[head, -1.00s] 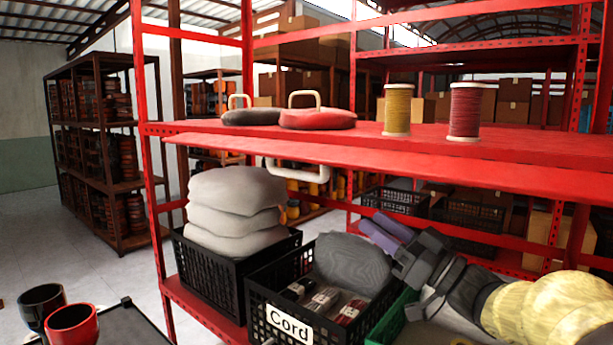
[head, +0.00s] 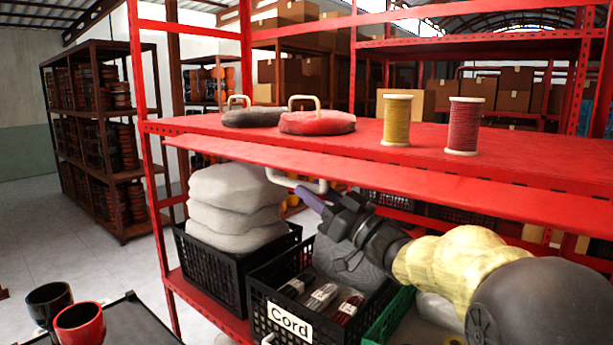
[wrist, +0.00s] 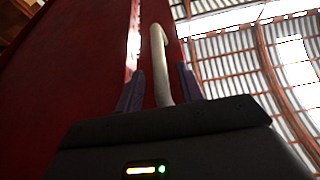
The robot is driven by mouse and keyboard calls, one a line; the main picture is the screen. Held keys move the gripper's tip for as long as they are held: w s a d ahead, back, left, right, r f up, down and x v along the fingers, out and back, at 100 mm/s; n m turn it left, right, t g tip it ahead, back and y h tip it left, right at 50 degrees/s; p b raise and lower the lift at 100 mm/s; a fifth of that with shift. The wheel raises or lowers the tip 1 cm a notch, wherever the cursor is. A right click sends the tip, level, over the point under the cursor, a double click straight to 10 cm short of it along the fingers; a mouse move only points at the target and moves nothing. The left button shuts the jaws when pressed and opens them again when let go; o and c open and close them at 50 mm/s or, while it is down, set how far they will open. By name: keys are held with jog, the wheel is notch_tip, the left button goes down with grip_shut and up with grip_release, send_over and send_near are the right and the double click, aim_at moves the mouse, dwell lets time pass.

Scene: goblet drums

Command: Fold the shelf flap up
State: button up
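The red shelf flap (head: 400,180) runs along the front of the red shelf, just below the top board, and slopes outward. Its pale handle (head: 318,187) hangs under it, left of the middle. In the wrist view the handle (wrist: 161,60) stands between my two purple fingers, with a gap on each side. My gripper (head: 308,194) is open around the handle from below; in the wrist view it is open too (wrist: 159,80). The flap's red panel (wrist: 70,75) fills the left of the wrist view. In the head view the fingertips partly overlap the handle.
On the top board (head: 235,128) stand a dark lidded disc (head: 252,117), a red one (head: 317,123), a yellow spool (head: 396,122) and a red spool (head: 463,127). Below are grey sacks (head: 235,200), a black crate labelled Cord (head: 258,290) and a green crate (head: 392,318).

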jog(key=shift+p+x, duration=0.3)
jog(key=shift+x, duration=0.75)
jog(key=shift+w+a+r, duration=0.1)
jog(key=shift+a, duration=0.1)
grip_shut()
